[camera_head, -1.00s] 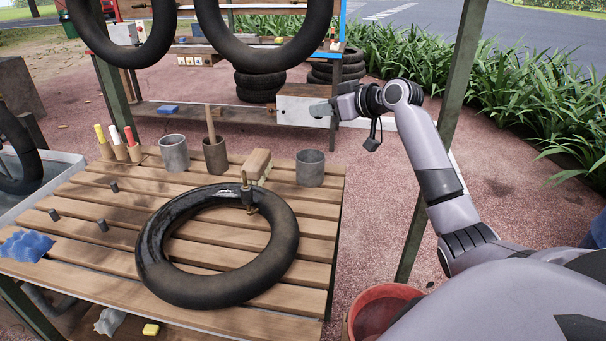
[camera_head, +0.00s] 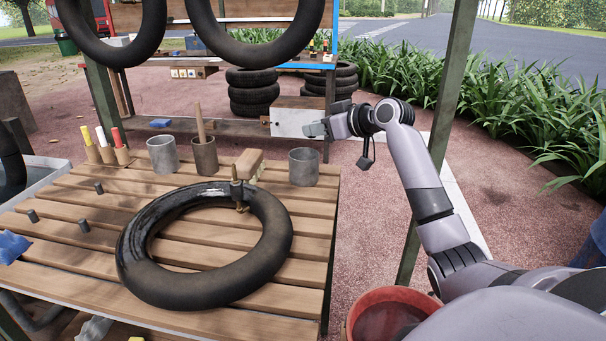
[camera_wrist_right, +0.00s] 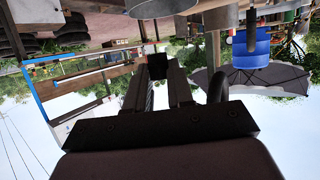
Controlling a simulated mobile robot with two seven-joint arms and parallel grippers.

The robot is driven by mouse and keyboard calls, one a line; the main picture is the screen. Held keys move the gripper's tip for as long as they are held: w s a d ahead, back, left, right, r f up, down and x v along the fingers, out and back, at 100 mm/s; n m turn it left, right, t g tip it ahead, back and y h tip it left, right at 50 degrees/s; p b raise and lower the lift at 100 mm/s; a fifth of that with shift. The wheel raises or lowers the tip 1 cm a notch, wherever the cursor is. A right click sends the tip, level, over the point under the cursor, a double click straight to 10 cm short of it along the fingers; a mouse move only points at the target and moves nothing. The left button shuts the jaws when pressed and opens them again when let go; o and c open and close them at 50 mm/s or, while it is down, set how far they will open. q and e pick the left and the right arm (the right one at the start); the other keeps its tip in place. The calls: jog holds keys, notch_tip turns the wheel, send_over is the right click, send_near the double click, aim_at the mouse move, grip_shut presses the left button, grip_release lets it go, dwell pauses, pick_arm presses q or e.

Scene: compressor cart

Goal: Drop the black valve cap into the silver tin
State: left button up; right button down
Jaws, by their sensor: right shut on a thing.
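My right gripper (camera_head: 314,129) is out beyond the table's far right corner, higher in the picture than the tins. In the right wrist view its fingers (camera_wrist_right: 157,80) are shut on a small black block-like piece, the black valve cap (camera_wrist_right: 156,64). In the head view the cap cannot be made out. Two grey metal tins stand upright at the back of the slatted table: a left one (camera_head: 163,156) and a right one (camera_head: 304,167). Which is the silver tin is hard to tell. The gripper is apart from both. My left gripper is out of view.
A black tyre (camera_head: 205,287) lies on the table (camera_head: 300,262), with a wooden-handled tool (camera_head: 247,165) at its far edge. A brown pot (camera_head: 204,157) stands between the tins. Several small dark pegs (camera_head: 84,226) stand left. A red bucket (camera_head: 385,296) is by the table's right side.

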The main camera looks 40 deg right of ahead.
jog(key=c, duration=0.9)
grip_release()
jog(key=a+v, duration=0.1)
jog(key=v, duration=0.6)
jog(key=shift+d, duration=0.5)
jog(key=shift+r, duration=0.1)
